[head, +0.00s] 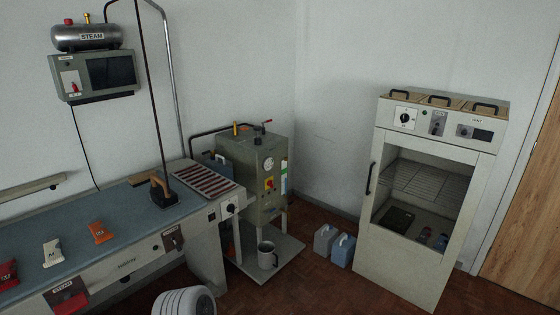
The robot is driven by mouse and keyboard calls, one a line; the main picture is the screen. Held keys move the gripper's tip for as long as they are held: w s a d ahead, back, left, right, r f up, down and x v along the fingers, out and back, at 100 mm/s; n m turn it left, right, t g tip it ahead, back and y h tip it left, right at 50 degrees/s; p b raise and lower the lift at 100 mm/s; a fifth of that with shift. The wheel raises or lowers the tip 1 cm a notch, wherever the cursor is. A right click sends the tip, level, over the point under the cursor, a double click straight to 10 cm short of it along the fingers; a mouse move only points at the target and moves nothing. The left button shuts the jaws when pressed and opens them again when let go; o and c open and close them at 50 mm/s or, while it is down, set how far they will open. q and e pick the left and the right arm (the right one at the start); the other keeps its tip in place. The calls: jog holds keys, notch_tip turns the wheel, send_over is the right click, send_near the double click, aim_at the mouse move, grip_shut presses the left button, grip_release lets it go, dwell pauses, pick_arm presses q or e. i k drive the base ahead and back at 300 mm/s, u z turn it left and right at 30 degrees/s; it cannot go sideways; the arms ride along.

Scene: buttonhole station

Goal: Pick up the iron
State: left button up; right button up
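The iron (161,190) stands on the blue-topped ironing table (70,228), towards its far right end. It has a dark sole and a brown handle, and a dark hose or cable hangs down to it from above. Neither of my grippers shows in the head view.
A red-striped rack (207,188) lies on the table's right end. Orange (100,232), white (52,252) and red (8,274) packets lie along its front. A boiler (258,177), jugs (341,250) and a cabinet (421,200) stand to the right. Some floor (300,285) is clear.

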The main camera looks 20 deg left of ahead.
aim_at(159, 197)
jog(key=z, duration=0.05)
jog(key=i, duration=2.05)
jog(key=u, duration=1.45)
jog(key=i, duration=0.95)
jog(key=u, duration=1.05)
